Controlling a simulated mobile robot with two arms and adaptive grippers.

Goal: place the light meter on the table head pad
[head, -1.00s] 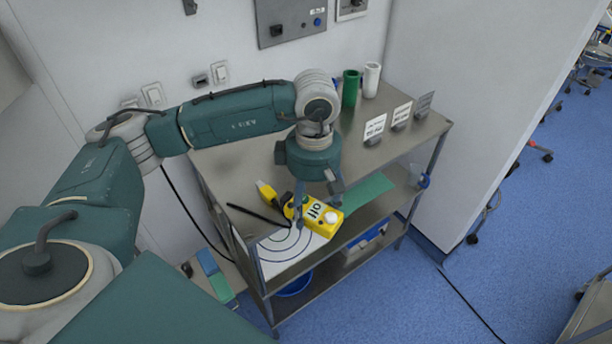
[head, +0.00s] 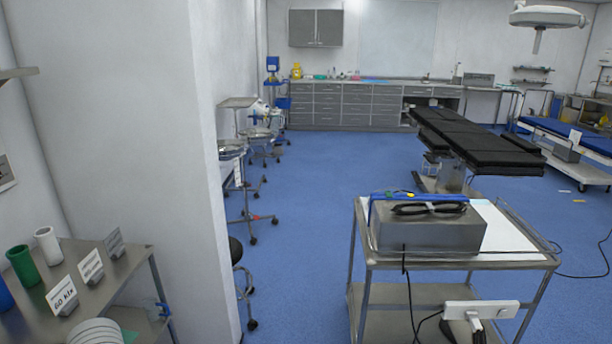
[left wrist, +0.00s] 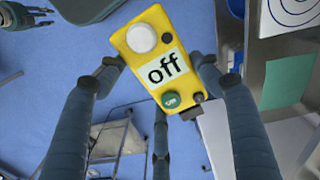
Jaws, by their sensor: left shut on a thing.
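The light meter (left wrist: 160,55) is a yellow box with a white round dome, an "off" label and a green button. In the left wrist view my left gripper (left wrist: 162,80) is shut on it, with fingers on both sides. It hides part of the floor behind it. The operating table (head: 480,137) with black pads stands at the right back of the head view. I cannot tell which pad is the head pad. My left gripper and the meter are outside the head view. My right gripper is not clearly seen anywhere.
A steel trolley (head: 520,263) with a grey box and dark glasses stands in front of the operating table. A white wall (head: 130,130) juts out at left, beside a steel shelf cart (head: 105,268). Blue floor (head: 310,220) lies open between wall and trolley.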

